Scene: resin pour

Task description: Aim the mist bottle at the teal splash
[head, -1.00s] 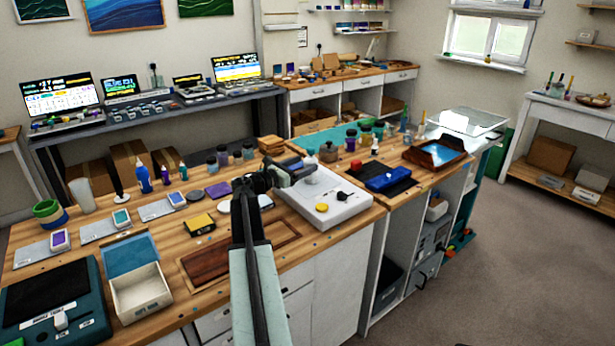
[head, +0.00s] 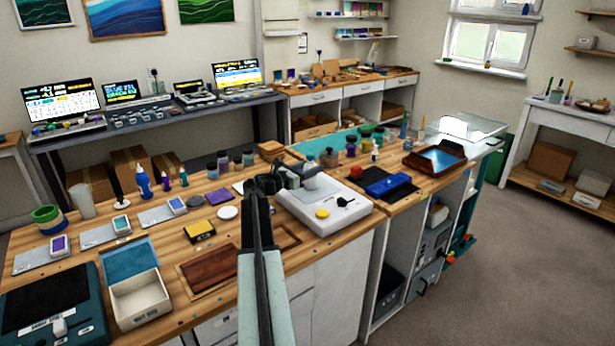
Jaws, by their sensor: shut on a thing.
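My gripper (head: 285,181) is over the back left of the white scale-like board, at the middle of the head view. It is shut on a small pale thing, taken as the mist bottle (head: 310,177), which shows just right of the dark jaws. The jaws hide part of it, and its nozzle and exact tilt cannot be made out. A teal patch (head: 318,147) lies flat on the bench behind the gripper; I cannot tell whether it is the teal splash or a mat.
The white board (head: 345,215) bears a yellow disc (head: 322,213) and a small black thing. A blue block (head: 388,186) on a black mat and a dark-framed blue tray (head: 435,160) are to the right. Several small jars (head: 352,150) stand behind. A white box (head: 140,297) is front left.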

